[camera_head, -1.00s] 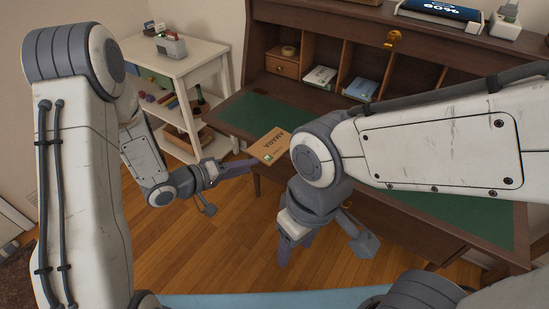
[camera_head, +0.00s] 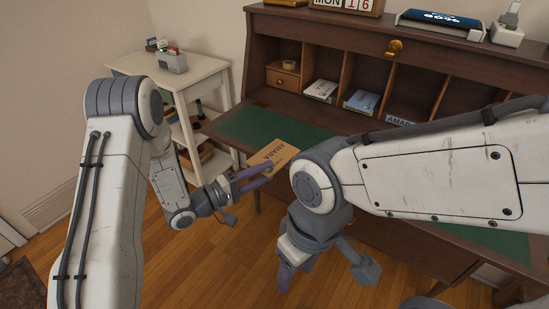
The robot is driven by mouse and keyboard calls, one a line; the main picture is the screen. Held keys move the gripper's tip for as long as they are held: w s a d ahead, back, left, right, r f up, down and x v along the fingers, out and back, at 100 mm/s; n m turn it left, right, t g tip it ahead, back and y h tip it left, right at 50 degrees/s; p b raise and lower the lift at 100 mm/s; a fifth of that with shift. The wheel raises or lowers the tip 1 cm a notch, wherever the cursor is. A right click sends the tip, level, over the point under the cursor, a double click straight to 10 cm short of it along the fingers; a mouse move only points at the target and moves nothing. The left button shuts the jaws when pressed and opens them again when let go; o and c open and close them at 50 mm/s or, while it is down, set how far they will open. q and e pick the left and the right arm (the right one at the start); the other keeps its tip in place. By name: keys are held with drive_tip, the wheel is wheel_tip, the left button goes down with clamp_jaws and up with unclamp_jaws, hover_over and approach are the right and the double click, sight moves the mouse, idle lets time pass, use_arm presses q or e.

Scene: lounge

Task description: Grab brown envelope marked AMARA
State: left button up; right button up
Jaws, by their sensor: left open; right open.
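The brown envelope (camera_head: 268,153) marked AMARA lies on the green top of the desk, near its front edge. My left gripper (camera_head: 270,174) is open, with its purple-grey fingers at the envelope's near edge. Whether the fingers touch or straddle the envelope I cannot tell. My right gripper (camera_head: 290,278) is open, hanging low in front of the desk, with nothing seen in it. My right arm hides part of the desk top right of the envelope.
The brown desk (camera_head: 330,38) has pigeonholes holding a white packet (camera_head: 321,90) and a blue packet (camera_head: 362,101). A white side table (camera_head: 128,62) stands at the left. The wooden floor (camera_head: 215,273) before the desk is clear.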

use_arm(q)
drive_tip(key=shift+x, duration=1.05)
drive_tip(key=shift+c, duration=0.3)
clamp_jaws()
